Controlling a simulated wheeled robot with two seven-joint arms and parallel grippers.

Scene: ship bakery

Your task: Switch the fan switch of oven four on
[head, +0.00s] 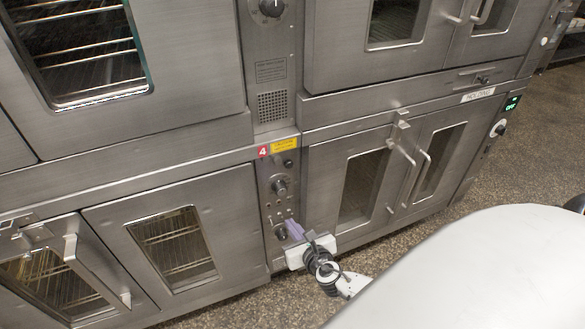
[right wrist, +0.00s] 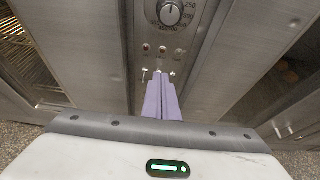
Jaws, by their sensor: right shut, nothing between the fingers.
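The control panel of oven four (head: 268,205) carries a red label with a 4 (head: 263,152). It has a round dial (head: 279,187), which shows larger in the right wrist view (right wrist: 170,13). Below the dial, the right wrist view shows a row of small indicators (right wrist: 163,50) and small metal toggles, one at the left (right wrist: 145,74). Which toggle is the fan switch, and its position, I cannot read. My right gripper (head: 289,225) is shut and empty, its purple fingertips (right wrist: 158,76) at the toggle row. The fingers hide part of the panel; contact is unclear. My left gripper is not in view.
Glass oven doors with handles flank the panel: one handle at the right (head: 421,176), one at the left (head: 96,270). A yellow label (head: 284,145) tops the panel.

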